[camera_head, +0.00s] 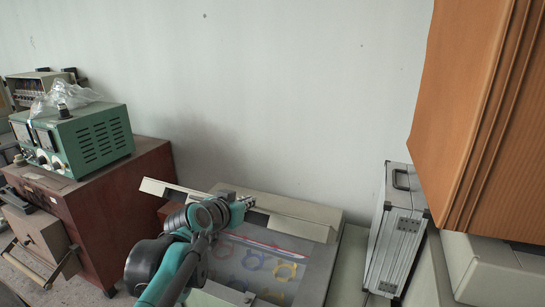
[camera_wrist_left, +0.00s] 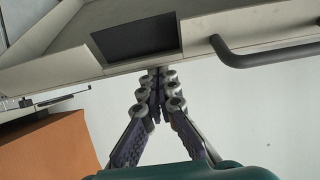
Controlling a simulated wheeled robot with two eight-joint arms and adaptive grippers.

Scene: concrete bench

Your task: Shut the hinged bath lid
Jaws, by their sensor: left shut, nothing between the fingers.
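The bath (camera_head: 318,272) is a grey box at the lower middle of the head view, with coloured ring shapes inside. Its lid (camera_head: 300,226) stands open; I see it as a long cream strip along the back. In the left wrist view the pale lid (camera_wrist_left: 60,55) fills the top, with a dark rectangular opening and a dark bar handle (camera_wrist_left: 262,58). My left gripper (camera_head: 248,202) is over the bath, close to the lid. Its fingers (camera_wrist_left: 157,78) are shut and empty, tips near the lid's edge; I cannot tell whether they touch. My right gripper is not in view.
A green instrument (camera_head: 85,140) sits on a dark red cabinet (camera_head: 110,205) at the left. A silver case (camera_head: 395,240) stands right of the bath. A large orange ribbed object (camera_head: 480,100) hangs into the upper right. A plain white wall lies behind.

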